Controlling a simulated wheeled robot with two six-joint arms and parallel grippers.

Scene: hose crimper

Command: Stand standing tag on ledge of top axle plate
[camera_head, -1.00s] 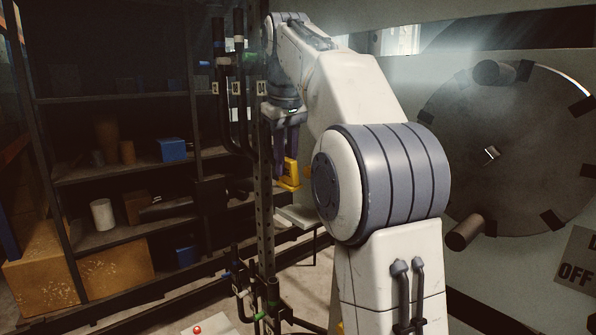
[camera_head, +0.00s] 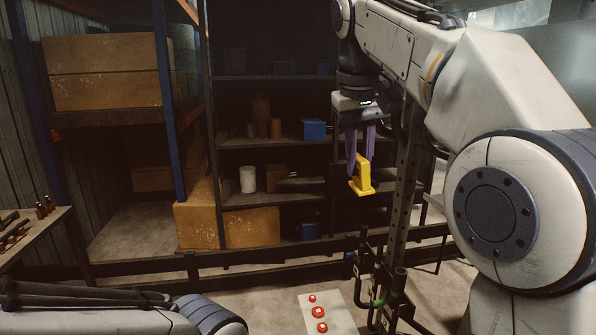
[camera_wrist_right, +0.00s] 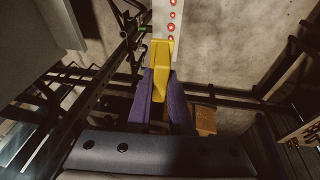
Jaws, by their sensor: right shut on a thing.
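The yellow standing tag (camera_head: 362,178) hangs upright in my right gripper (camera_head: 360,150), whose purple fingers are shut on its upper part. The tag has a wider foot at its lower end and is clear of any surface. In the right wrist view the tag (camera_wrist_right: 161,55) sits between the purple fingers (camera_wrist_right: 160,92). I cannot make out the top axle plate or its ledge in the current views. My left gripper is out of view; only part of my left arm shows at the bottom left of the head view.
A dark perforated post (camera_head: 405,190) stands just right of the tag, with a rack of hooks and pipes (camera_head: 375,290) below. A white panel with red buttons (camera_head: 334,300) is at the bottom. Shelves (camera_head: 270,205) with boxes stand behind; a bench (camera_head: 40,232) is at left.

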